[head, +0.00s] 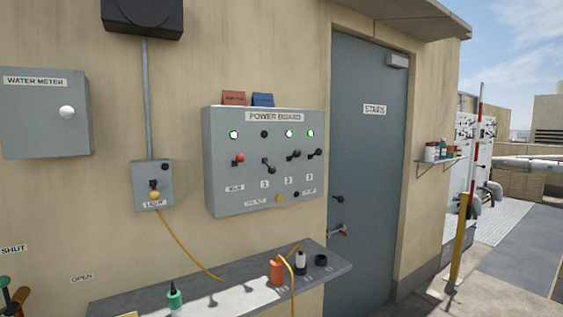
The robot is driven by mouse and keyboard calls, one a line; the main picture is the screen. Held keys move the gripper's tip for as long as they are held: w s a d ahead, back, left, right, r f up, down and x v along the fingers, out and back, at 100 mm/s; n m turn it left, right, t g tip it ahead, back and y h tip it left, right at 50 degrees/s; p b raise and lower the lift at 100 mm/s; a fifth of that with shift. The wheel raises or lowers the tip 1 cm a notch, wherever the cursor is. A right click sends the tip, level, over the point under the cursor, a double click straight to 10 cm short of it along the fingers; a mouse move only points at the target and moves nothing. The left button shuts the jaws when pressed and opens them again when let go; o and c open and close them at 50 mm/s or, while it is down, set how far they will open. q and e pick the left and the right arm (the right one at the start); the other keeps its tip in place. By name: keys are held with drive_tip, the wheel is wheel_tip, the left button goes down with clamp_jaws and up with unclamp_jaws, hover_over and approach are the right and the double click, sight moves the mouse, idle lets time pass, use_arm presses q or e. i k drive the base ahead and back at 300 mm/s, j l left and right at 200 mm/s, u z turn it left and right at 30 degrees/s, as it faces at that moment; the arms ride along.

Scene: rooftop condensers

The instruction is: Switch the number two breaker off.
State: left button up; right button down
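The grey power board (218,175) hangs on the beige wall in the head view. The number two breaker lever (295,155) has its black knob up to the right, above the label 2 (288,180). The green lamp (289,133) above it is lit. Breaker one's lever (270,168) points down and its lamp (264,134) is dark. Breaker three's lever (317,153) is up, with its lamp (310,133) lit. The red-knobbed main lever (239,158) also has a lit lamp (234,135). Neither of my grippers is in view.
The light switch box (152,185) and water meter cabinet (45,115) are left. The stairs door (365,180) is right.

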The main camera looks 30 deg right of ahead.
sight(297, 153)
drive_tip(key=i+l+z, duration=0.15)
drive_tip(key=l, duration=0.3)
drive_tip(key=i+l+z, duration=0.15)
drive_tip(key=l, duration=0.3)
drive_tip(key=i+l+z, duration=0.15)
drive_tip(key=l, duration=0.25)
drive_tip(key=i+l+z, duration=0.15)
drive_tip(key=l, duration=0.25)
drive_tip(key=i+l+z, duration=0.15)
drive_tip(key=l, duration=0.25)
drive_tip(key=i+l+z, duration=0.15)
drive_tip(key=i+l, duration=0.1)
drive_tip(key=l, duration=0.1)
